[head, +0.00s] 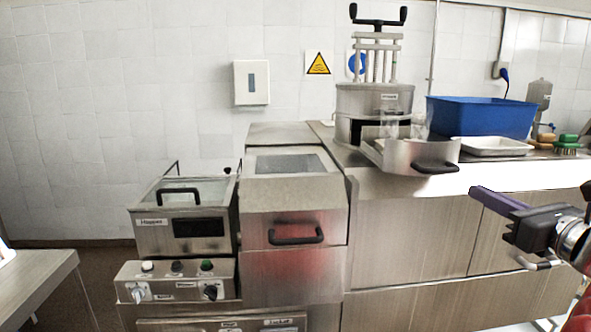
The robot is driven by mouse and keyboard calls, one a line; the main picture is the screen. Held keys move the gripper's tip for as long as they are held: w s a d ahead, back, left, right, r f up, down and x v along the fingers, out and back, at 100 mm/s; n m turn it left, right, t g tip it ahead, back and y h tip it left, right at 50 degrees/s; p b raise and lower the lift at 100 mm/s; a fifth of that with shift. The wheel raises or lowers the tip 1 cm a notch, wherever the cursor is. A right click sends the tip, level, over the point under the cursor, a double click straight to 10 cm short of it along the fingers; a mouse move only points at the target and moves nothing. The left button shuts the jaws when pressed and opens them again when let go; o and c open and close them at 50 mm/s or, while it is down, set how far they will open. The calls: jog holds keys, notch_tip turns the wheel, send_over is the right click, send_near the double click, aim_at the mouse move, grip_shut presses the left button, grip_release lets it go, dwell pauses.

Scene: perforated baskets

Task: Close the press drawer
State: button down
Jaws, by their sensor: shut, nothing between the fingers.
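The press (374,100) is a steel machine with a black T-shaped handle and vertical rods on top, standing on the counter. Its drawer (399,158) is pulled out toward the front right, with a black handle (436,167) on its front. Clear, glass-like items stand in or behind the drawer; their exact place is hard to tell. My gripper (478,192) reaches in from the right edge, its purple fingers shut and empty. In the picture it is just below and right of the drawer handle, apart from it.
A blue basket (483,117) and a white tray (490,146) are right of the drawer. Brushes (566,142) lie farther right. Left of the counter stand a steel unit with a closed front (296,212) and a lidded unit (181,215) above a knob panel (176,281).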

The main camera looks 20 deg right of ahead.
jog(key=w+d, duration=0.1)
jog(key=w, duration=0.8)
jog(key=shift+w+d, duration=0.15)
jog(key=shift+d, duration=0.05)
